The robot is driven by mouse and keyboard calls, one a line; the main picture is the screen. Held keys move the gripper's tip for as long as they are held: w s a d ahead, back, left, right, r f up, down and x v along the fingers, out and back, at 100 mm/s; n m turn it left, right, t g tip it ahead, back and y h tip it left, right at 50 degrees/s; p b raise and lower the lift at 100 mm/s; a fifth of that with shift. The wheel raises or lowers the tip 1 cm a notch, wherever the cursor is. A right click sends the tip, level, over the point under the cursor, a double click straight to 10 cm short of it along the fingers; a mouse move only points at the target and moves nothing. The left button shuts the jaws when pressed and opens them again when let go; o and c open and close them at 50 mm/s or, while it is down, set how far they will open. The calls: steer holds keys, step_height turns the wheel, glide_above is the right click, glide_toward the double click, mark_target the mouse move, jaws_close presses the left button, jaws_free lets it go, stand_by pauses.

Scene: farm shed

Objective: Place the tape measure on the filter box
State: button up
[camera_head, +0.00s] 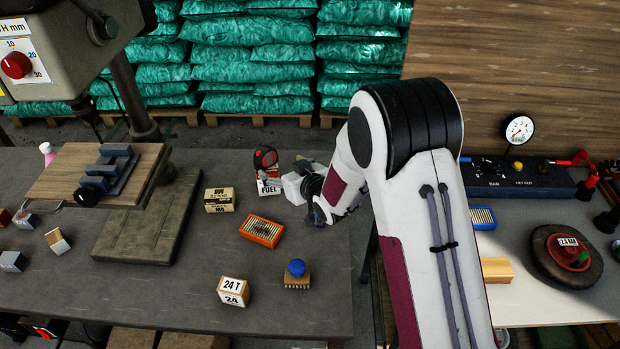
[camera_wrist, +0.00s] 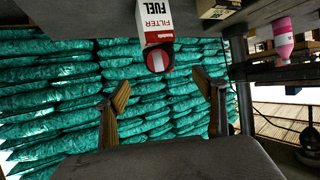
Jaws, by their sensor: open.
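The filter box (camera_head: 269,186), white and red with "FUEL" on it, stands towards the back of the dark bench. The red and black tape measure (camera_head: 265,158) is at the top of the box and appears to rest on it. In the wrist view the scene is upside down: the box (camera_wrist: 155,20) hangs from the bench at the top, with the round tape measure (camera_wrist: 158,58) against its top end. My gripper (camera_wrist: 164,92) is open, with nothing between its fingers. In the head view it is right of the box, its fingertips mostly hidden.
A small carton (camera_head: 219,200), an orange-framed filter (camera_head: 261,231), a "24 T" box (camera_head: 234,291) and a blue-knobbed brush (camera_head: 297,274) lie on the bench. A drill press (camera_head: 140,200) stands left. Green sacks (camera_head: 255,55) are stacked behind. The bench's front middle has free room.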

steer(key=shift+r, duration=0.1)
steer(key=s+d+r+m+g+h, duration=0.1)
steer(key=s+d+r+m+h, duration=0.15)
steer(key=s+d+r, duration=0.5)
steer(key=s+d+r+m+h, duration=0.1)
steer(key=s+d+r+h, duration=0.3)
steer(key=d+r, duration=0.65)
steer(key=s+d+m+g, duration=0.1)
steer(key=s+d, duration=0.1)
steer(key=s, duration=0.8)
steer(key=s+d+r+m+g, duration=0.1)
steer(key=s+d+g, duration=0.1)
steer(key=s, duration=0.8)
steer(key=s+d+r+m+g, duration=0.1)
steer(key=s+d, duration=0.3)
steer(key=s, duration=0.6)
steer(key=shift+d+r, duration=0.15)
steer(key=shift+d, duration=0.1)
